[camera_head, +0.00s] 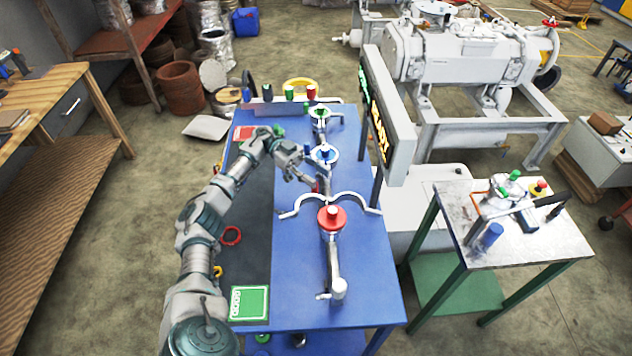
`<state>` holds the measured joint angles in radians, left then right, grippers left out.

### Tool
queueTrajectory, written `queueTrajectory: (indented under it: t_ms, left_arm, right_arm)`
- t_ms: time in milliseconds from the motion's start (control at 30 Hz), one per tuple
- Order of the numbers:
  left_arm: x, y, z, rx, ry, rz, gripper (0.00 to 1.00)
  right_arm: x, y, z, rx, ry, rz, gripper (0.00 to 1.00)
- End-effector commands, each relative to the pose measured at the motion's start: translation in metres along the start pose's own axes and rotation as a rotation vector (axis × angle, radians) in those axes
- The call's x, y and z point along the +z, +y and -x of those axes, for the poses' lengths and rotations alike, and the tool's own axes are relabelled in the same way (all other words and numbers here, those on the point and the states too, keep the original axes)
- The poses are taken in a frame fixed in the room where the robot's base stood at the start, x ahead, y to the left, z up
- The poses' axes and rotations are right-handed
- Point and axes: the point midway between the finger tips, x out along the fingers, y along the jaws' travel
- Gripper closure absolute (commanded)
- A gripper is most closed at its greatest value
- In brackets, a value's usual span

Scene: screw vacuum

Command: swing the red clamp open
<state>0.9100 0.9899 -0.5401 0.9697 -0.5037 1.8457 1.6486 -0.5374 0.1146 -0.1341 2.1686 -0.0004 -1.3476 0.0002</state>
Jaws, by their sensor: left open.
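The red clamp, a metal fitting with a round red cap (332,217), stands on the near part of the blue table (300,285). Two curved silver arms (357,203) spread to either side behind the cap. My left gripper (312,180) reaches in from the left and is open, just behind the curved arms and in front of the blue-capped fitting (324,154). A small red part (317,187) shows by its fingertips; I cannot tell whether they touch it. My right gripper is not in view.
A green-capped fitting (320,113) stands at the far end of the table. A display board (388,120) rises along the right edge. A green panel (249,303) lies at the near left. A side table (545,245) with tools stands to the right.

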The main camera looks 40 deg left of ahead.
Motion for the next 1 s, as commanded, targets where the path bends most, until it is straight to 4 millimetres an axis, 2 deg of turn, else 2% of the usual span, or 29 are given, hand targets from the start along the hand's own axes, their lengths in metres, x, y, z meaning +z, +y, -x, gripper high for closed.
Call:
queueTrajectory:
  t_ms: [100,300,433,667,767,833,867,1000]
  left_arm:
    - [-0.026,0.0,0.001,0.0,-0.001,-0.005,0.57]
    - [-0.056,-0.001,-0.001,-0.001,-0.001,-0.001,0.57]
    - [-0.064,-0.001,-0.002,0.0,-0.002,0.0,0.57]
    - [-0.064,-0.001,-0.001,0.0,-0.001,0.001,0.57]
    - [-0.066,-0.001,0.0,-0.001,0.0,-0.001,0.79]
    - [-0.075,0.0,0.0,-0.001,0.0,-0.006,0.97]
    - [-0.081,0.001,0.0,-0.001,0.0,-0.01,1.0]
    - [-0.124,0.005,0.0,-0.001,-0.001,-0.032,1.0]
  right_arm:
    - [-0.001,0.0,0.0,0.0,0.0,-0.001,0.6]
    - [-0.001,0.001,0.0,-0.001,0.001,-0.001,0.6]
    - [0.0,0.001,0.0,-0.002,0.001,-0.001,0.6]
    - [-0.001,0.002,0.0,0.001,0.0,-0.001,0.6]
    - [-0.001,0.001,0.0,-0.001,0.001,-0.001,0.6]
    - [-0.001,0.0,-0.003,0.0,0.0,0.0,0.6]
    - [-0.002,0.0,-0.004,0.0,0.001,0.0,0.6]
    - [0.002,0.0,-0.021,0.0,-0.003,0.004,0.6]
